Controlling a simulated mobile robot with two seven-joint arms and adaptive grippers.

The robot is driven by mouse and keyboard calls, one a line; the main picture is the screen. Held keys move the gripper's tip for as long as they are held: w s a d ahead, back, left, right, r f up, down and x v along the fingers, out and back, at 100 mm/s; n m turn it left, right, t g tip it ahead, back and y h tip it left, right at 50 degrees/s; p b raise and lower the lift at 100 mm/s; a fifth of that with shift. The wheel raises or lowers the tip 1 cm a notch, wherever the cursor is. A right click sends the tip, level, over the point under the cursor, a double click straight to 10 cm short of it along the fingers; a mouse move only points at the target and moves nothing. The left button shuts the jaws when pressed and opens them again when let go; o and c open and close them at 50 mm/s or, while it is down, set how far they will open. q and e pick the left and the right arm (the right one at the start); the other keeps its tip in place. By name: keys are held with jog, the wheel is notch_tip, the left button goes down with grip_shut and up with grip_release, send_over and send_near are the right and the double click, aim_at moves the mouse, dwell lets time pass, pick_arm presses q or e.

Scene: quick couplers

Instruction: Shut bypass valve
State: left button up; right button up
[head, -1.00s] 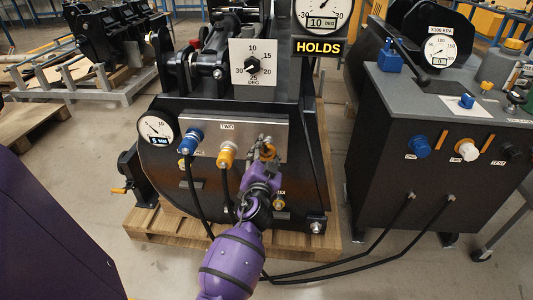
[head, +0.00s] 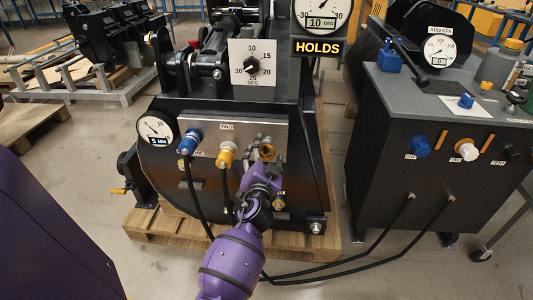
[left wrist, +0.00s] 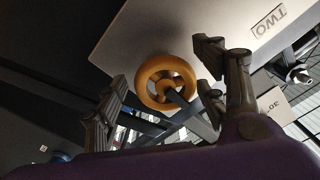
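An orange ring-shaped knob (head: 267,152) sits on the machine's front panel, right of the plate marked TWO. It also shows in the left wrist view (left wrist: 143,84) as an open ring with a dark centre. I read no label on it, so I cannot tell if it is the bypass valve. My left gripper (head: 262,149) is in front of the panel at this knob. In the left wrist view its fingers (left wrist: 160,92) stand apart on either side of the ring, with no clear contact. My right gripper is not in view.
A blue coupler (head: 189,140) and a yellow coupler (head: 226,155) with black hoses are left of my gripper. A dark console (head: 440,135) with blue and white ports stands at the right. Hoses cross the floor.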

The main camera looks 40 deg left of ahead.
pick_arm(q)
jog(key=shift+s, duration=0.2)
jog(key=v, duration=1.1)
jog(key=shift+s+d, duration=0.3)
jog(key=shift+f, duration=0.1)
